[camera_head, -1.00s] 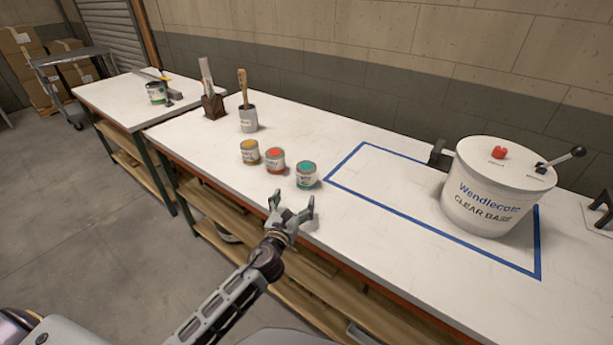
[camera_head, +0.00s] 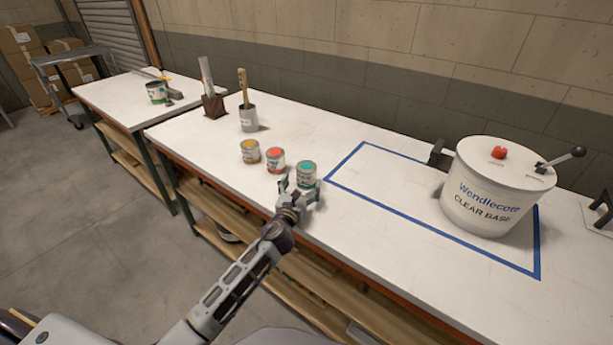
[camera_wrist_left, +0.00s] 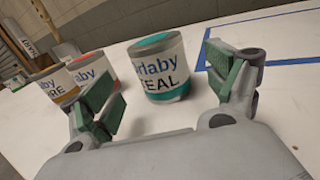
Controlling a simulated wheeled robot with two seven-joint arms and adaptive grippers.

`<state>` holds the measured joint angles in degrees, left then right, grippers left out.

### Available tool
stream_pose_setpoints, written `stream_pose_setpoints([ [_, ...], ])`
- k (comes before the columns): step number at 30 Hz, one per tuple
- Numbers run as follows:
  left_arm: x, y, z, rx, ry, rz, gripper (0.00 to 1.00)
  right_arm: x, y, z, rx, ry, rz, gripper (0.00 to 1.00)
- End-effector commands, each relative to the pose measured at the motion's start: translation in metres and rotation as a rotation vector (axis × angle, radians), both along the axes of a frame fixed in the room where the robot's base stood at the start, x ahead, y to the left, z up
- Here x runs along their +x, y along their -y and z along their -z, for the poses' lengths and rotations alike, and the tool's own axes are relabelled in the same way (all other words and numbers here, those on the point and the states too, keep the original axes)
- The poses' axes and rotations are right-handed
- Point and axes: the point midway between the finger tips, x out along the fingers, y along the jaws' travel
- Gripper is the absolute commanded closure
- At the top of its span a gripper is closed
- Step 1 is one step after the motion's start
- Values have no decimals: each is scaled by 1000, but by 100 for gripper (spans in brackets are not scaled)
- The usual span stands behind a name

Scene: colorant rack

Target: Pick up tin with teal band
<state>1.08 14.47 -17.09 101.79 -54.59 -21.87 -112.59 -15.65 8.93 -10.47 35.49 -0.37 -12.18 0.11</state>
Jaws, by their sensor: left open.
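The tin with the teal band (camera_head: 306,171) stands upright on the white bench, the right one in a row of three small tins. In the left wrist view the teal tin (camera_wrist_left: 160,68) stands ahead, between the two fingers and beyond their tips, with "TEAL" on its label. My left gripper (camera_head: 299,186) is open just in front of it in the head view. The left gripper (camera_wrist_left: 168,95) shows green pads, spread apart with nothing between them. In the head view the fingers overlap the tin's lower part; I cannot tell whether they touch it. My right gripper is not in view.
A red-orange tin (camera_head: 275,160) stands close left of the teal one, with a yellow-orange tin (camera_head: 249,152) beyond. A grey brush pot (camera_head: 248,119) stands behind. A blue tape outline (camera_head: 385,207) and a large white tub (camera_head: 487,195) are to the right.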

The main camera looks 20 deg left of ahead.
Motion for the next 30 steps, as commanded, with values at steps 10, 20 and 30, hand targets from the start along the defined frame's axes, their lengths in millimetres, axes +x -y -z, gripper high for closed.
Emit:
stream_pose_setpoints([
  [10, 8, 0, 0, 0, 0, 0, 12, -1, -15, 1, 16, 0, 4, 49],
  [20, 12, 0, 0, 0, 0, 0, 12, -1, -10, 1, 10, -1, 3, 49],
  [30, 41, -1, 0, -1, 1, 1, 12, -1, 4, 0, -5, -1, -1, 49],
])
